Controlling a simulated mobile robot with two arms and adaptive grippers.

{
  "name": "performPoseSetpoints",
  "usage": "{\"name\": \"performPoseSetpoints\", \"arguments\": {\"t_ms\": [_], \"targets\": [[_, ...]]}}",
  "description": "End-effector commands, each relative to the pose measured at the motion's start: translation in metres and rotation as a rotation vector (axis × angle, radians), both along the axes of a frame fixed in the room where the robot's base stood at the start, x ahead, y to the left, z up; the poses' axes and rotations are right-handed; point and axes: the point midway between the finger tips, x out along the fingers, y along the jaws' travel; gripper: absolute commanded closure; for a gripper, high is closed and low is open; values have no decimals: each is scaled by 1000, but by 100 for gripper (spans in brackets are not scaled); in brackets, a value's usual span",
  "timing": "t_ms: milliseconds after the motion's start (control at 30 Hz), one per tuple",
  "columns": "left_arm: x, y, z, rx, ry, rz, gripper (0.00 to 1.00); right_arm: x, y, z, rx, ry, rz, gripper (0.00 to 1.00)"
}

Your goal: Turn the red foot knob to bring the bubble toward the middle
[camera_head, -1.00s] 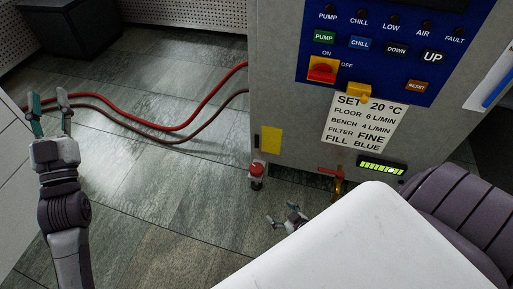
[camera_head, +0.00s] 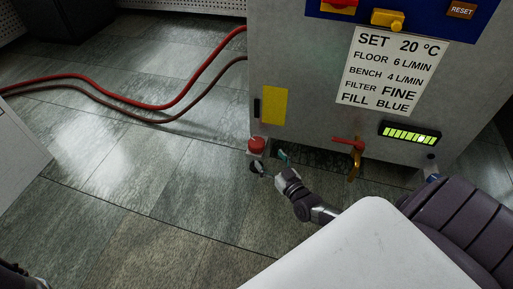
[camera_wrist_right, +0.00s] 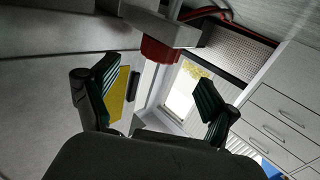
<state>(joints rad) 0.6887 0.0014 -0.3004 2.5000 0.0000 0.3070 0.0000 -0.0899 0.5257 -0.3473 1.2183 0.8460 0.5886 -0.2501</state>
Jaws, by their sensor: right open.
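The red foot knob (camera_head: 257,146) is at the lower left corner of the grey machine, near the floor. My right gripper (camera_head: 270,161) is open just below and right of it, one finger on each side of a gap. In the right wrist view the red knob (camera_wrist_right: 160,50) lies ahead of the open, empty fingers (camera_wrist_right: 157,82), apart from them. A green-lit level strip (camera_head: 410,136) is on the machine's lower right front; the bubble's exact place is too small to tell.
A red-handled brass valve (camera_head: 352,150) sticks out right of the knob. A yellow plate (camera_head: 273,105) is above the knob. Red and brown hoses (camera_head: 170,105) run across the floor at left. The tiled floor (camera_head: 150,190) left of the knob is clear.

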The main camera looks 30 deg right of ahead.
Motion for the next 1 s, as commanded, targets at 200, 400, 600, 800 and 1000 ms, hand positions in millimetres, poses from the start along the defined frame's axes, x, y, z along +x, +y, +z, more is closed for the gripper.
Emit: {"name": "performPoseSetpoints", "arguments": {"t_ms": [200, 400, 600, 800, 1000], "targets": [[-2, 0, -31, 0, -6, 0, 60, 49, -2, -6, -1, -4, 1, 14], [-2, 0, -47, 0, -6, 0, 60, 78, -3, -4, -2, -1, 1, 14], [-2, 0, -52, 0, -6, 0, 60, 89, -4, -2, 0, 1, 1, 14], [-2, 0, -51, 1, -7, 1, 60, 90, -3, -1, -1, 2, 1, 14], [-2, 0, -51, 1, -7, 1, 60, 89, -3, -1, -1, 2, 1, 38]]}}
